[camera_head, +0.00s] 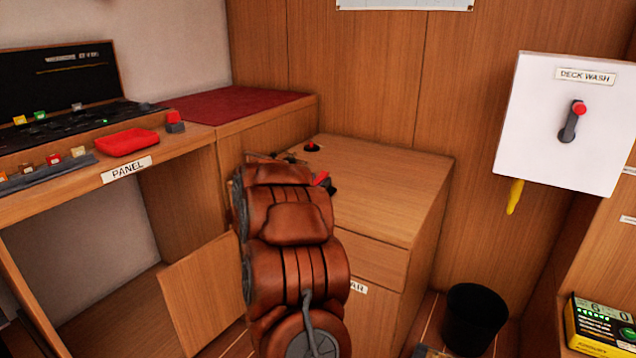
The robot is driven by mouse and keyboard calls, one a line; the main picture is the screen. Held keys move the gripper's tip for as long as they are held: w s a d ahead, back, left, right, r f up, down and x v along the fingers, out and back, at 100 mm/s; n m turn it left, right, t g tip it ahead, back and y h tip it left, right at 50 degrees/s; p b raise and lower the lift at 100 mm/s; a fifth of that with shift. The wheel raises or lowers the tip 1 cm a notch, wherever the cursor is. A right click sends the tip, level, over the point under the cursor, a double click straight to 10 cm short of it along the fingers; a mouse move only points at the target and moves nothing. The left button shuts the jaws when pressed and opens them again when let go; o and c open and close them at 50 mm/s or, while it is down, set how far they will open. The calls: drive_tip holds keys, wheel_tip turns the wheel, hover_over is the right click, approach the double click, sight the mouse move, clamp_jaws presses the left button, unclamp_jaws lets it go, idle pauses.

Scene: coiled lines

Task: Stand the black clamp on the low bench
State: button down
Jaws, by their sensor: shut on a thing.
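My brown arm rises from the bottom middle, and its wrist hides most of my gripper (286,158). Only thin dark parts of the gripper show past the wrist. It is shut on what looks like the black clamp (329,187), a small black piece with a red part, showing at the wrist's right edge. The clamp's shape and tilt are mostly hidden. Behind it is a low wooden cabinet top (390,190), which may be the low bench. I cannot tell whether the clamp touches it.
A small black fitting with a red knob (312,147) sits at the cabinet's back left. A red-topped locker (235,103) and the panel desk (127,170) stand left. A black bin (474,318) and the deck wash box (555,130) are right. The cabinet top's right part is clear.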

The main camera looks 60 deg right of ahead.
drive_tip(key=c, duration=0.6)
unclamp_jaws()
drive_tip(key=shift+f, duration=0.1)
drive_tip(key=shift+f+b, duration=0.15)
drive_tip(key=shift+b, duration=0.5)
drive_tip(key=shift+a, duration=0.15)
drive_tip(key=a, duration=0.2)
drive_tip(key=a+p, duration=0.1)
drive_tip(key=a, duration=0.1)
drive_tip(key=a+p, duration=0.1)
drive_tip(key=a, duration=0.1)
drive_tip(key=shift+w, duration=0.3)
drive_tip(key=shift+a, duration=0.8)
